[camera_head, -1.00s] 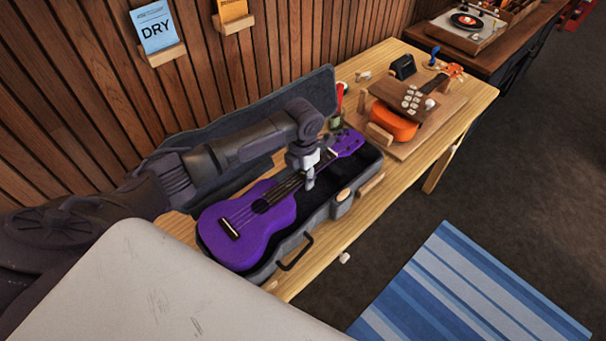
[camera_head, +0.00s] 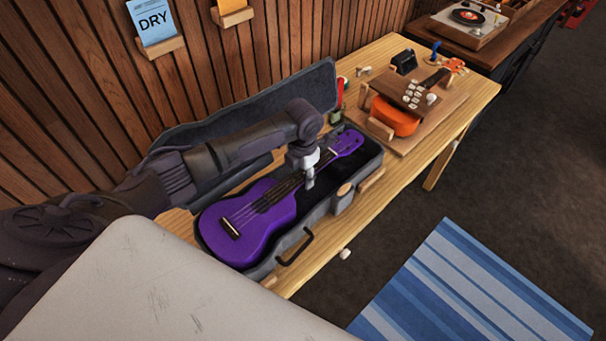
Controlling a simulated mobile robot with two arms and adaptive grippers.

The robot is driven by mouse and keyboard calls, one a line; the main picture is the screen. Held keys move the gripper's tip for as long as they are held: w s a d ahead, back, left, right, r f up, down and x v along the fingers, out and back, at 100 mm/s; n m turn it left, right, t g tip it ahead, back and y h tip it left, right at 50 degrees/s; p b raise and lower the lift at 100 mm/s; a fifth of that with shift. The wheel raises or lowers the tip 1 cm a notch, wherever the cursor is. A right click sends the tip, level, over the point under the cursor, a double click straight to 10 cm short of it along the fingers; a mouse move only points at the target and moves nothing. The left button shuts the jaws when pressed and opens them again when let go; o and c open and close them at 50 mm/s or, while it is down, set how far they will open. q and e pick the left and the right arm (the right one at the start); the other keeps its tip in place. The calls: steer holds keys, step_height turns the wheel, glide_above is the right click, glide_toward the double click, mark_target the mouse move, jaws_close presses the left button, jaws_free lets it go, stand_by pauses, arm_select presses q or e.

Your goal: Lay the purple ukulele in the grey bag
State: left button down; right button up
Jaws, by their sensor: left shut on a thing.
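The purple ukulele (camera_head: 249,221) lies face up along the open grey bag (camera_head: 263,268), its body at the near left end and its head toward the far right. The bag's lid (camera_head: 250,106) stands open against the wall side. My left gripper (camera_head: 309,181) comes down over the ukulele's neck and is shut on it. The gripper and forearm hide part of the neck. I cannot tell whether the ukulele's back touches the bag's floor. My right gripper is not in view.
The wooden table (camera_head: 440,130) also carries an orange ukulele (camera_head: 395,118) on a wooden board at the far right. A small white thing (camera_head: 345,253) is at the table's front edge. A striped blue rug (camera_head: 470,290) lies on the clear floor.

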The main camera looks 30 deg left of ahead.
arm_select(q)
steer(key=shift+f+b, duration=1.05)
steer(key=shift+f, duration=0.7)
steer(key=c, duration=0.6)
jaws_free()
steer(key=shift+r, duration=0.15)
steer(key=shift+r+p, duration=0.9)
steer(key=shift+p, duration=0.05)
